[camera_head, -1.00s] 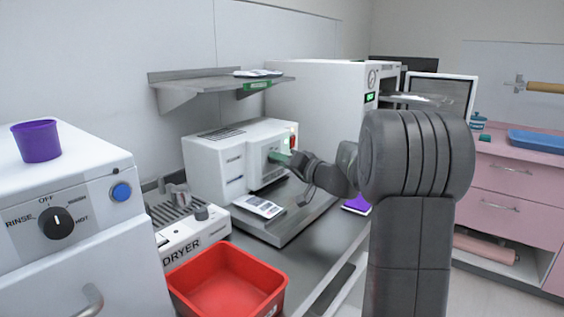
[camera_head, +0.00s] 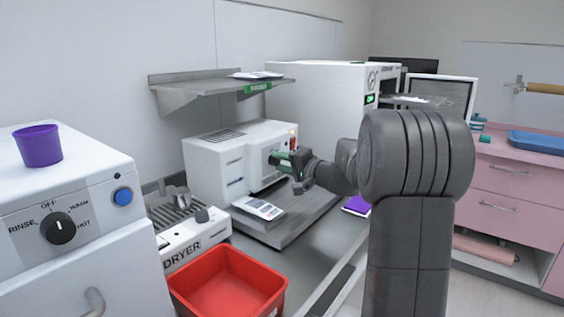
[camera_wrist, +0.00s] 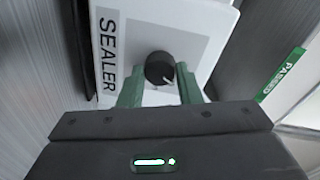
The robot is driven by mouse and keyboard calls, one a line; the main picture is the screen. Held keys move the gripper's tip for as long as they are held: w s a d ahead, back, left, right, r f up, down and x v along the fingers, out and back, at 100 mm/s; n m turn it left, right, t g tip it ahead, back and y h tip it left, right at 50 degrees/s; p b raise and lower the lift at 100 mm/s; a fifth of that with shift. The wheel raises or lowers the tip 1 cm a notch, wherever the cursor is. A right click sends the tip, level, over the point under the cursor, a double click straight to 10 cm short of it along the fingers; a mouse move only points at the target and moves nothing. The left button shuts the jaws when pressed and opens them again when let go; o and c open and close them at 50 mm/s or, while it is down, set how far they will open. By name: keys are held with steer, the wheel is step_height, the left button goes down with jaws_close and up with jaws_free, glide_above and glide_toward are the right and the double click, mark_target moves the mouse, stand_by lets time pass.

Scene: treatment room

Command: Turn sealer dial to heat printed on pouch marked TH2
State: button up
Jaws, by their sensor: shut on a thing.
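The sealer (camera_head: 215,165) is a white box on the grey bench, its front turned toward my arm. The wrist view shows its panel (camera_wrist: 110,22) with the word SEALER and a round black dial (camera_wrist: 158,66) with a white pointer mark. My gripper (camera_head: 279,158) is at this panel, with its green fingers on either side of the dial, shut on it. Heat markings around the dial cannot be read. A pouch with a printed label (camera_head: 260,207) lies in front of the sealer; its print is too small to read, so I cannot tell whether it says TH2.
A shelf (camera_head: 200,88) with pouches and a green label hangs above the sealer. A larger white machine (camera_head: 310,95) stands behind. A dryer (camera_head: 185,248), red bin (camera_head: 228,284) and washer with its own dial (camera_head: 62,228) are at left. A purple item (camera_head: 356,206) lies right.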

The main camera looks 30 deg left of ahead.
steer(key=m+p, duration=0.2)
steer(key=m, duration=0.1)
steer(key=shift+r+m, duration=0.15)
steer(key=shift+m, duration=0.15)
steer(key=m+g+p, duration=0.1)
steer(key=m+p, duration=0.1)
steer(key=m, duration=0.1)
steer(key=shift+w, duration=0.1)
steer(key=shift+m+g+p, duration=0.3)
steer(key=shift+m+p, duration=1.6)
steer(key=shift+m, duration=0.4)
steer(key=o, duration=1)
steer(key=shift+d, duration=0.1)
